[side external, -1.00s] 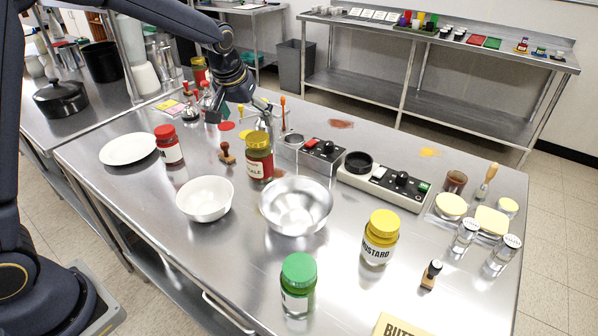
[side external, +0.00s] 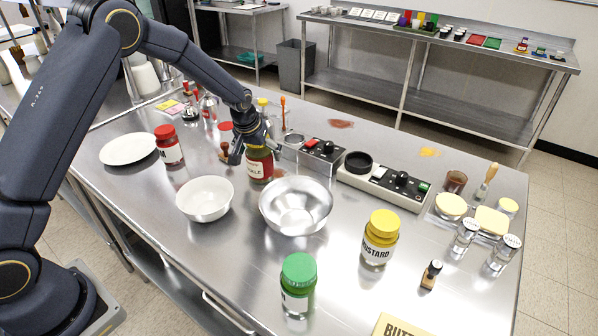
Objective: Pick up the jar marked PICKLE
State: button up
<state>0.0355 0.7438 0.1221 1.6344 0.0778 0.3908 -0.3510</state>
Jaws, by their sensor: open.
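No label clearly reads PICKLE in the side external view. My gripper (side external: 256,152) is open, with its fingers at the top of a jar of dark red contents (side external: 260,168). That jar's label is partly readable and seems to end in "ALE"; its lid is mostly hidden by my gripper. I cannot tell whether the fingers touch it. A green-lidded jar (side external: 298,284) stands at the front, its label too turned to read. A red-lidded jar (side external: 168,146) stands at left, its label unreadable. A yellow-lidded jar (side external: 379,238) is marked MUSTARD.
A steel bowl (side external: 296,206) and a white bowl (side external: 205,199) stand just in front of my gripper. A switch box (side external: 322,156) is to the right. A white plate (side external: 128,149) lies at left.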

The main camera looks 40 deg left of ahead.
jog(key=c, duration=1.6)
jog(key=shift+c, duration=0.4)
jog(key=shift+r, duration=0.15)
